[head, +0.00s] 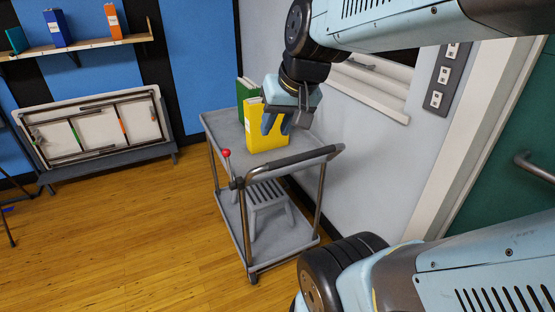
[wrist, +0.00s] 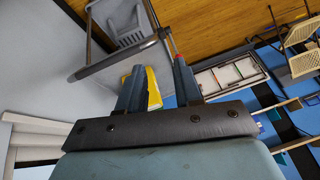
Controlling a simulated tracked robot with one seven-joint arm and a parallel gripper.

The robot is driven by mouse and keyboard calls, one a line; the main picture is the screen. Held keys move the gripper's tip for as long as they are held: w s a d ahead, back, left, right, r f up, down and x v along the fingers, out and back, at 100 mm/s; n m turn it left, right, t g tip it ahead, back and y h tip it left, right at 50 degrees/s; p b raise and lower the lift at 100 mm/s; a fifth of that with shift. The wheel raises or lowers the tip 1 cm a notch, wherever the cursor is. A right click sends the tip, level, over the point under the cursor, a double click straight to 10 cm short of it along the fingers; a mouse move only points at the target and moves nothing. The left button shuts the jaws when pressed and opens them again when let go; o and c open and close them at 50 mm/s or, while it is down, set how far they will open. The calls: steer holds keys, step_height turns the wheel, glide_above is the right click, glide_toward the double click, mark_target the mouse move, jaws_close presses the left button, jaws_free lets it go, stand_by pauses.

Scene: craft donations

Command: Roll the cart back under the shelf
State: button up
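The grey two-tier cart (head: 218,128) stands beside the grey wall, with its dark-gripped push handle (head: 300,158) at the near end. A red-knobbed lever (head: 226,153) is at the handle's left corner. A yellow binder (head: 262,132) and a green binder (head: 246,90) stand upright on the top tray. My gripper (head: 277,124) is above the cart, overlapping the yellow binder in the head view. In the wrist view its fingers (wrist: 158,85) are apart, with part of the yellow binder showing between them; I see no grip on it. The wall shelf (head: 92,46) is at the upper left.
A grey stool (head: 266,196) is on the cart's lower tray. A folded table (head: 95,126) leans below the shelf on a low grey base (head: 110,166). Several binders stand on the shelf. Wooden floor (head: 130,235) left of the cart is clear. A green door (head: 510,140) is at right.

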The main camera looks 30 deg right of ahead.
steer(key=o, duration=0.4)
steer(key=w+d+f+m, duration=0.1)
steer(key=w, duration=0.1)
steer(key=w+d+f+m, duration=0.1)
steer(key=w, duration=0.1)
steer(key=w+d+f+m+y, duration=0.1)
steer(key=m, duration=0.1)
steer(key=shift+w+d+f, duration=0.1)
steer(key=shift+w+d, duration=0.25)
steer(key=shift+w, duration=0.05)
steer(key=shift+o, duration=1)
steer(key=w+d+f+m+t, duration=0.1)
steer(key=w+d+f+m, duration=0.2)
steer(key=d, duration=0.3)
steer(key=shift+w+d+f+m, duration=0.2)
steer(key=shift+w+f+m, duration=0.1)
steer(key=shift+w+m, duration=0.35)
steer(key=m+t+h, duration=0.1)
steer(key=m+h, duration=0.1)
steer(key=m, duration=0.6)
glide_toward(316, 153)
steer(key=x, duration=1.1)
steer(key=shift+w+d+f, duration=0.1)
steer(key=shift+w, duration=0.05)
steer(key=shift+c, duration=0.2)
jaws_close()
